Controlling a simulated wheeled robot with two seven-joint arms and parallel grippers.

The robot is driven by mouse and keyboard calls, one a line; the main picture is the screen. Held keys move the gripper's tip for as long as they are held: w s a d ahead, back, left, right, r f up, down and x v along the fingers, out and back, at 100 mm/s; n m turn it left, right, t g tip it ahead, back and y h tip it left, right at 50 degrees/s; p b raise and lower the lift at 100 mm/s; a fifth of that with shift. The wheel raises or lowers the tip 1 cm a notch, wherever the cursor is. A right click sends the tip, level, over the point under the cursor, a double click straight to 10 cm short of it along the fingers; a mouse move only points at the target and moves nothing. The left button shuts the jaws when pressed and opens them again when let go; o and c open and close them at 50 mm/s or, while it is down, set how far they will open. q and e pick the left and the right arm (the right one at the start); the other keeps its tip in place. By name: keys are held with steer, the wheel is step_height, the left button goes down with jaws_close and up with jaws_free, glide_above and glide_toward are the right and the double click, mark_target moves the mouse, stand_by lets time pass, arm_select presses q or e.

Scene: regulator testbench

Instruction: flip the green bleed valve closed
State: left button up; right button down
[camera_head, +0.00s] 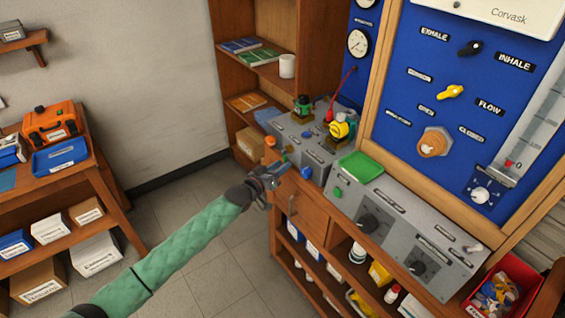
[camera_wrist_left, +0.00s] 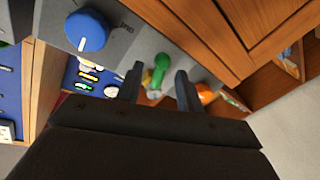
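The green bleed valve (camera_wrist_left: 160,71) shows in the left wrist view as a short green lever on a grey metal base, on the face of the grey bench panel. In the head view it is only a small green spot (camera_head: 284,156) just beyond my left gripper (camera_head: 269,179). In the left wrist view my left gripper (camera_wrist_left: 159,86) is open, with its two dark fingers on either side of the lever in the picture. I cannot tell whether either finger touches it. My right gripper is not in view.
A blue knob (camera_wrist_left: 87,30) and an orange knob (camera_wrist_left: 207,93) flank the valve. Green (camera_head: 302,107) and yellow (camera_head: 342,126) regulators stand on the grey bench top behind. The wooden cabinet front (camera_head: 300,208) lies below; open floor is left of it.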

arm_select(q)
steer(key=shift+x, duration=0.8)
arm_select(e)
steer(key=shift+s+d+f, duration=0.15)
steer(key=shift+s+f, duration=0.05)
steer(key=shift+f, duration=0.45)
arm_select(q)
steer(key=shift+c, duration=0.3)
jaws_close()
steer(key=shift+f, duration=0.1)
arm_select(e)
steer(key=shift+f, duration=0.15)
